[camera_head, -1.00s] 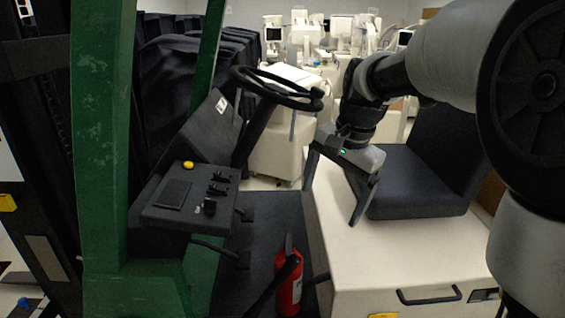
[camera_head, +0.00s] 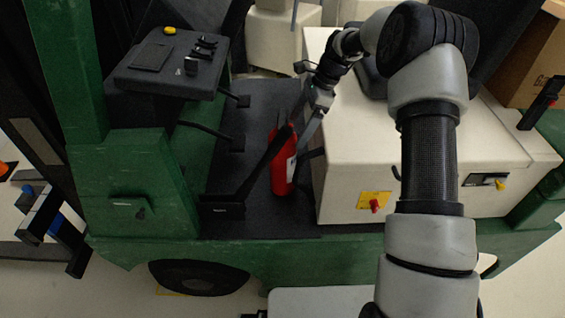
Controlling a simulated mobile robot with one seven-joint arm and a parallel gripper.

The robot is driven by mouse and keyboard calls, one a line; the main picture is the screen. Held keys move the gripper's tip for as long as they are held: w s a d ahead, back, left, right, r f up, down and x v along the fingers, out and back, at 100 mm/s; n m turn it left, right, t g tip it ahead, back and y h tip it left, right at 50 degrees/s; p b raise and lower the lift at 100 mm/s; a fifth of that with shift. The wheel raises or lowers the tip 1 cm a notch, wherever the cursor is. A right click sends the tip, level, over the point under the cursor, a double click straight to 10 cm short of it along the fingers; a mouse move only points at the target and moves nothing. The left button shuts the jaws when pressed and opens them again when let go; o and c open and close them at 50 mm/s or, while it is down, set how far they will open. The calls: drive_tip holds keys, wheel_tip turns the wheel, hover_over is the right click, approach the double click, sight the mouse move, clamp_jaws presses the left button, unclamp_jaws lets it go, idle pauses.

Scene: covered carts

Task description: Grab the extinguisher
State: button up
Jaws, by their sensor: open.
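The red extinguisher (camera_head: 281,168) stands upright on the dark floor of the green forklift, beside the pale seat housing. A white label shows on its side, and its black top is at the upper end. A black bar slants in front of its left side. My gripper (camera_head: 301,132) is open, with its fingers pointing down by the top of the extinguisher, on its upper right. One grey finger shows clearly; the other is hard to make out against the dark floor. I cannot tell whether the fingers touch the extinguisher or stand around its top.
The pale seat housing (camera_head: 345,170) rises close to the right of the extinguisher. The control console (camera_head: 165,65) and pedals lie to the left. The green side sill (camera_head: 330,250) runs in front. A cardboard box (camera_head: 538,60) stands at the far right.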

sight(294, 135)
drive_tip(key=x, duration=0.4)
drive_tip(key=shift+f, duration=0.2)
drive_tip(key=x, duration=0.5)
drive_tip(key=shift+s+a+b, duration=0.2)
drive_tip(key=shift+b, duration=0.2)
drive_tip(key=c, duration=2.1)
drive_tip(key=shift+w+r, duration=0.1)
drive_tip(key=shift+r, duration=0.05)
drive_tip(key=shift+c, duration=0.2)
